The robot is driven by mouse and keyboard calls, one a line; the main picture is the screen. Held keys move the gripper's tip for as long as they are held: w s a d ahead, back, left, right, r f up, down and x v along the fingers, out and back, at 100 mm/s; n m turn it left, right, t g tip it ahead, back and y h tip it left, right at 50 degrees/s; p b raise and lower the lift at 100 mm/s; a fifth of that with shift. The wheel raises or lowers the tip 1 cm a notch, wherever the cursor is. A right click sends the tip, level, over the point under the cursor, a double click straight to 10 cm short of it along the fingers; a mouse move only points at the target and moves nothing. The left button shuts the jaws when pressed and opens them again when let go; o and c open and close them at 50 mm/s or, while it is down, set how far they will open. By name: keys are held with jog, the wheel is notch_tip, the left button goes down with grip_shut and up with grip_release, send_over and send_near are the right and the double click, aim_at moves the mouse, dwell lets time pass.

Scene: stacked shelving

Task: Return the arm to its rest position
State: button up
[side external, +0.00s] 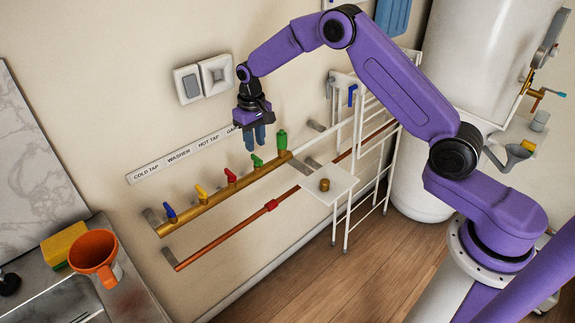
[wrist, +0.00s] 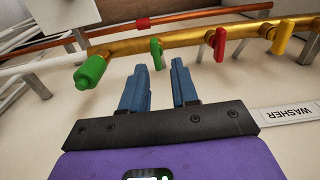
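My purple arm reaches from the right across the wall in the side external view. My gripper (side external: 258,136) points down in front of the wall, above the right end of the brass pipe (side external: 212,194). In the wrist view its two blue fingers (wrist: 160,72) stand apart with nothing between them. A green valve handle (wrist: 155,53) shows beyond the fingertips, and I see no contact with it. A larger green fitting (wrist: 91,71) caps the pipe's end.
The pipe carries red (side external: 231,176), yellow (side external: 201,191) and blue (side external: 170,212) handles. A white rack (side external: 346,205) stands to the right, with a small shelf (side external: 335,193) holding a brass piece (side external: 324,185). An orange funnel (side external: 94,252) sits on the counter at lower left. A white tank stands behind.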

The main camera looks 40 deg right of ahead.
jog(key=s+a+r+n, duration=0.3)
jog(key=s+r, duration=0.3)
jog(key=s, duration=0.4)
jog(key=s+a+r+n, duration=0.3)
jog(key=s+r, duration=0.3)
jog(key=s, duration=0.5)
jog(key=s+d+n, duration=0.3)
jog(key=s+d, duration=0.1)
jog(key=s, duration=0.7)
jog(key=s+d+r+n, duration=0.1)
jog(key=s+d+n, duration=0.2)
jog(key=s, duration=0.8)
jog(key=shift+s+d+r, duration=0.15)
jog(key=shift+s+d, duration=0.05)
jog(key=shift+d, duration=0.75)
